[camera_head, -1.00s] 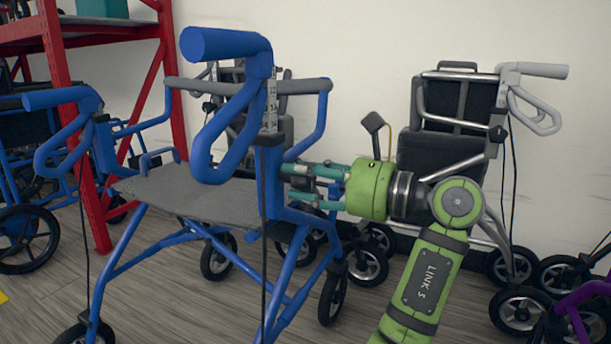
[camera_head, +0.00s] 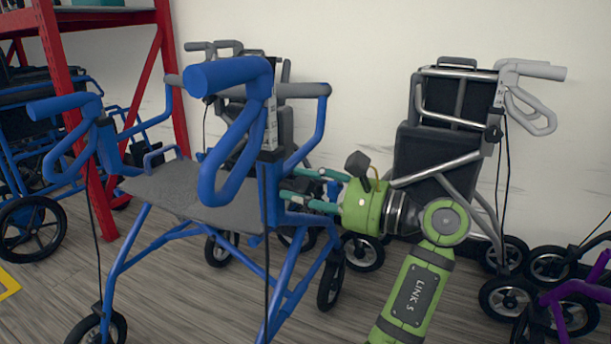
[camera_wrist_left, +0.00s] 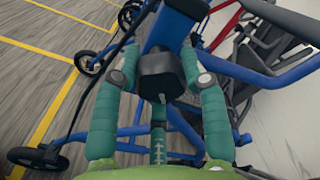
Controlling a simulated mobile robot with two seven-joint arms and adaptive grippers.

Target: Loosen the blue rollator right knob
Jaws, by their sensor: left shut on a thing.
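The blue rollator (camera_head: 195,195) stands upright in front of me, with blue handles, a grey seat and black wheels. My left gripper (camera_head: 285,186) reaches in from the right, its teal fingers at the rollator's near upright post below the handle (camera_head: 228,78). In the left wrist view the black knob (camera_wrist_left: 160,75) sits on the blue tube (camera_wrist_left: 176,25). My left gripper's fingers (camera_wrist_left: 160,62) are on both sides of the knob and shut on it. The knob is hidden in the head view. My right gripper is not in view.
A grey rollator (camera_head: 447,150) stands by the wall at right, with another grey one behind the blue rollator. A purple frame (camera_head: 575,295) is at lower right. A red rack (camera_head: 75,120) and a blue wheelchair-like frame (camera_head: 35,185) are at left. Some floor in front is clear.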

